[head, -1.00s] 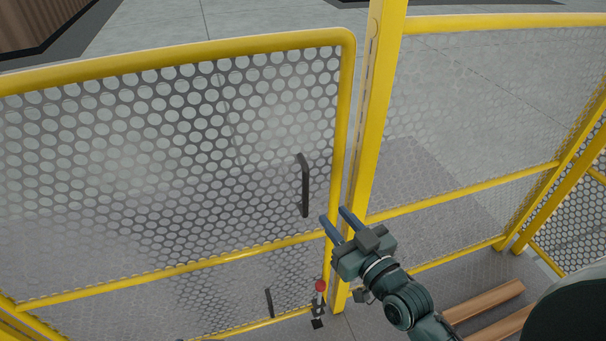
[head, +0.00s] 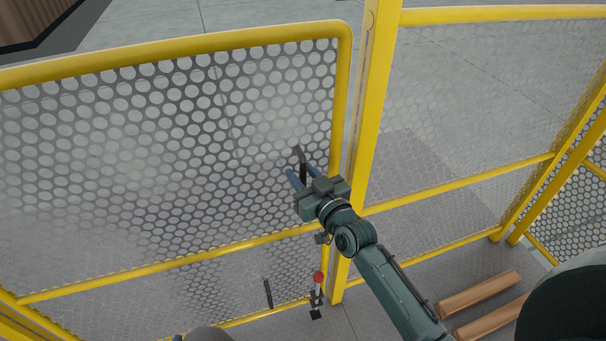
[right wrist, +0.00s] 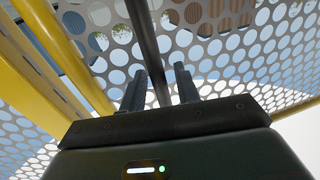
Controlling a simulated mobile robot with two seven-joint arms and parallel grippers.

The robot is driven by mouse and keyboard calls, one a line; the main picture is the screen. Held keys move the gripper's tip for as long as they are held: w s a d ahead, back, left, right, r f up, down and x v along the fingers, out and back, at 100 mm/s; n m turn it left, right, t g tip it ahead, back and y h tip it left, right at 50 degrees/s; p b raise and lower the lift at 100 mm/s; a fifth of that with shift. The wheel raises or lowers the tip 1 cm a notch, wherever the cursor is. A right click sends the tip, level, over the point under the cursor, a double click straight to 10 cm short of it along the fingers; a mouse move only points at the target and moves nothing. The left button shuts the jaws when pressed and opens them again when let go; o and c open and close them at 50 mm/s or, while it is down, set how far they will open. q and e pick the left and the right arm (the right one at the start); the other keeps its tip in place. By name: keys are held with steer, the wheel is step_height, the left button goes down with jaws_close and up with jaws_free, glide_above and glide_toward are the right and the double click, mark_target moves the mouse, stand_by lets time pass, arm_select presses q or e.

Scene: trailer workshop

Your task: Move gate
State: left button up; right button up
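The gate (head: 180,60) is a yellow-framed panel of perforated metal on the left of the head view, beside a yellow post (head: 372,100). A dark vertical handle (head: 300,157) is on the gate near its post-side edge. My right gripper (head: 301,174) is at the handle, with its lower part hidden by the gripper. In the right wrist view the handle (right wrist: 148,45) runs between the two open fingers (right wrist: 160,88), with gaps visible beside it. A red-topped latch lever (head: 318,279) is low near the post. My left gripper is not in view.
A fixed yellow-framed mesh panel (head: 450,18) stands right of the post. Brown wooden beams (head: 480,291) lie on the floor at lower right. A second short dark handle (head: 268,293) is low on the gate. Open grey floor lies beyond the gate.

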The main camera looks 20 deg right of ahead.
steer(key=shift+c, duration=0.4)
jaws_close()
steer(key=shift+s, duration=0.15)
